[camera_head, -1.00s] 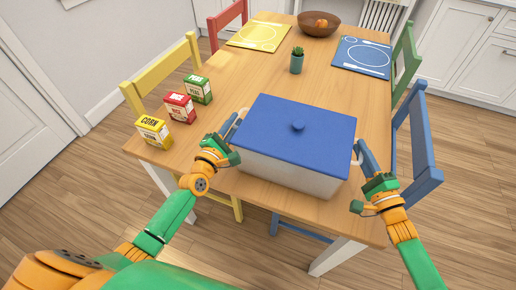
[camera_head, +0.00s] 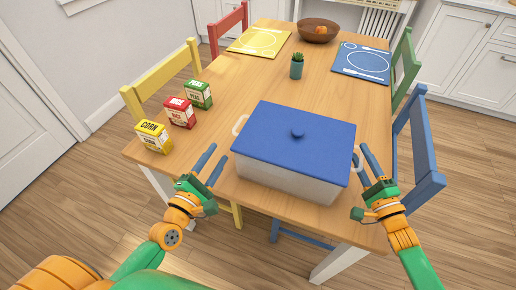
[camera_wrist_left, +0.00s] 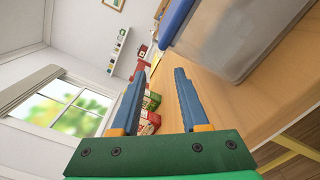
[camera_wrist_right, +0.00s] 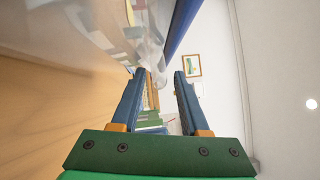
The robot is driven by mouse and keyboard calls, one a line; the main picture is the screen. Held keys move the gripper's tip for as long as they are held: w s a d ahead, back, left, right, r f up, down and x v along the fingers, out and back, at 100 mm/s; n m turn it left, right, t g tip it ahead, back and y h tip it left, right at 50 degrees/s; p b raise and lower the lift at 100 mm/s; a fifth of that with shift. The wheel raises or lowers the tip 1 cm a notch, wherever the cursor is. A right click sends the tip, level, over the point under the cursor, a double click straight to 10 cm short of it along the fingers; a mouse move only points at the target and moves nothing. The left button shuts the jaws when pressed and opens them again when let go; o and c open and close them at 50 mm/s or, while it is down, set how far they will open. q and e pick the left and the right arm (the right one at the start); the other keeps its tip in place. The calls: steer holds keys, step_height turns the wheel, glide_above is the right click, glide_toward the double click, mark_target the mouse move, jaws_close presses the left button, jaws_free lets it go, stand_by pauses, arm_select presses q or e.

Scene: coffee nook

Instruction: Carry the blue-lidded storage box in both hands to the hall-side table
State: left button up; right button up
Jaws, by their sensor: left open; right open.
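The left wrist view shows the box's side (camera_wrist_left: 235,40) at upper right, apart from the fingers. My right gripper (camera_head: 367,163) is open close beside the box's right end, by the right handle; contact is unclear. The right wrist view shows the box wall (camera_wrist_right: 95,35) at upper left.
Corn (camera_head: 153,137), rice (camera_head: 180,113) and peas (camera_head: 198,95) boxes line the table's left edge. A potted plant (camera_head: 297,66), yellow mat (camera_head: 259,41), blue mat (camera_head: 362,61) and fruit bowl (camera_head: 318,32) are further back. A blue chair (camera_head: 416,150) stands close right, a yellow chair (camera_head: 164,77) left.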

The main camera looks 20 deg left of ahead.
steer(key=shift+s+d+f, duration=0.15)
steer(key=shift+s+d, duration=0.05)
steer(key=shift+s, duration=0.15)
steer(key=v, duration=1.1)
steer(key=shift+s, duration=0.1)
